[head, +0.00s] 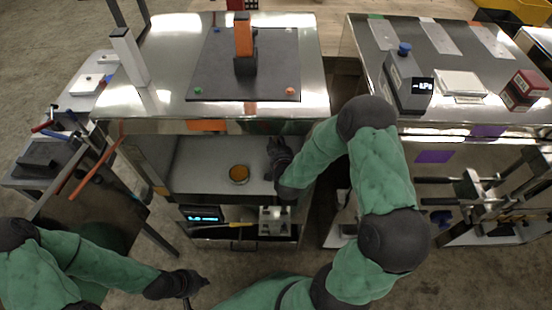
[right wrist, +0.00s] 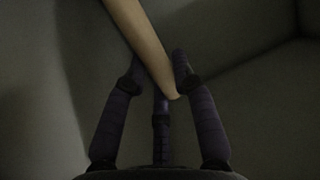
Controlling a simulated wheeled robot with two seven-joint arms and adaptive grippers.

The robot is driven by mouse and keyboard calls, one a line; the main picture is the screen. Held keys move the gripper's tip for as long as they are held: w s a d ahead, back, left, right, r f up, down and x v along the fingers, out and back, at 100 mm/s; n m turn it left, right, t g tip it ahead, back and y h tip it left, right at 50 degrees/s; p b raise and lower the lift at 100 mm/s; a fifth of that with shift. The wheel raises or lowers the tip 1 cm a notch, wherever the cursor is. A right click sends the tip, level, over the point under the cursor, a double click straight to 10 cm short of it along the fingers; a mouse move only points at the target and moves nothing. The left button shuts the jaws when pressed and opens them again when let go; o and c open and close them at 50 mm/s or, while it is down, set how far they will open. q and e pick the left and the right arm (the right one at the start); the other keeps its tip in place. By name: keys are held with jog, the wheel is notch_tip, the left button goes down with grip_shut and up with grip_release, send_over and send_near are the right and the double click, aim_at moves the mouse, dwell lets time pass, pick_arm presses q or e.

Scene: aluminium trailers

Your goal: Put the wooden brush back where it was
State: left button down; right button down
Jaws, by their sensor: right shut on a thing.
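In the right wrist view, a pale wooden rod (right wrist: 143,45), which looks like the brush's handle, runs from the top edge down between the fingers. My right gripper (right wrist: 158,85) is shut on it near its end. The rest of the brush is out of the frame. In the head view, my right gripper (head: 276,150) is inside the open compartment of the middle trailer (head: 205,155), at its right side. The brush cannot be made out there. My left gripper (head: 197,290) is low at the left, away from the trailers, with its fingers apart and nothing visible between them.
A round amber dish (head: 239,174) lies on the compartment floor, left of my right gripper. A lower shelf holds a lit display (head: 203,217). A dark board with an orange-topped post (head: 244,45) is on top. Another trailer (head: 450,110) stands close at the right.

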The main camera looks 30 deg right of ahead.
jog(key=shift+f+b, duration=1)
jog(key=shift+f, duration=2.2)
jog(key=shift+f, duration=0.1)
jog(key=c, duration=1)
grip_release()
jog(key=shift+s+r, duration=0.1)
jog(key=shift+r, duration=0.1)
jog(key=p+v, duration=0.2)
jog(key=v, duration=0.9)
jog(key=shift+s+a+r+p, duration=0.15)
jog(key=shift+s+p, duration=0.15)
jog(key=shift+p, duration=0.1)
